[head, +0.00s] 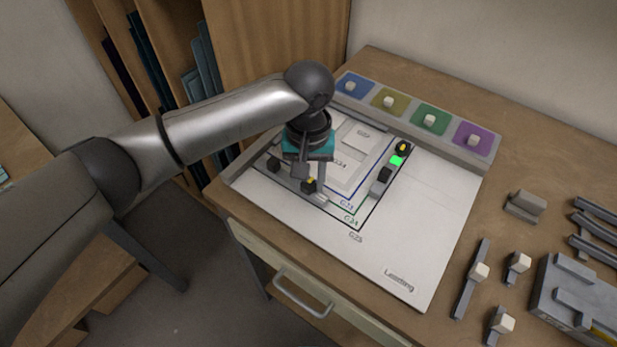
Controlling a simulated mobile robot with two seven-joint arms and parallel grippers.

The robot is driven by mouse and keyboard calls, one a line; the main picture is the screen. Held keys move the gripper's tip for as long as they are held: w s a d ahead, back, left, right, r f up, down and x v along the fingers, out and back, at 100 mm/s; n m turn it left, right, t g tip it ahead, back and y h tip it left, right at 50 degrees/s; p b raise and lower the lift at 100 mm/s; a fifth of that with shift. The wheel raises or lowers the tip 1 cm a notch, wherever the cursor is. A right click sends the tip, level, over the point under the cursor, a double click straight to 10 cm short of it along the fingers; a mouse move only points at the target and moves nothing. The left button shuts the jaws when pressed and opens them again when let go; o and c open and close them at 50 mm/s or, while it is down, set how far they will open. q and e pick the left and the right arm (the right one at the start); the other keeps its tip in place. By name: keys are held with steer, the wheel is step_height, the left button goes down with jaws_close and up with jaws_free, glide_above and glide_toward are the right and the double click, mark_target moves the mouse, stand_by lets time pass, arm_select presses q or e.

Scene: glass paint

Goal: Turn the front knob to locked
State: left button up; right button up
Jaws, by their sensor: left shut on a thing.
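The front knob (309,186) is a small dark knob with a yellow mark. It sits on the grey rail along the front left edge of the white board (420,225). My left gripper (310,183) reaches down onto it from above, fingers pointing down, and is shut on it. The fingers partly cover the knob, so its exact angle and any lettering beside it are hard to read. My right gripper is not in view.
A second dark knob with a yellow mark (403,147) stands at the board's right rail, beside a bright green patch (397,161). A strip of coloured squares (430,119) lies behind. Grey fittings (470,280) lie at right. The board's "Leading" area is clear.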

arm_select(q)
jaws_close()
steer(key=shift+r+m+p, duration=0.2)
steer(key=shift+m+p, duration=0.2)
steer(key=shift+p, duration=0.55)
steer(key=m+p, duration=0.6)
steer(key=p, duration=0.1)
steer(key=shift+a, duration=0.15)
steer(key=shift+m, duration=0.4)
steer(key=m+p, duration=0.3)
steer(key=m, duration=0.1)
steer(key=shift+w+m, duration=0.1)
steer(key=shift+m, duration=0.2)
steer(key=m, duration=0.2)
steer(key=shift+w+f+m+p, duration=0.1)
steer(key=shift+m+p, duration=0.2)
steer(key=shift+m, duration=1.5)
steer(key=shift+p, duration=0.3)
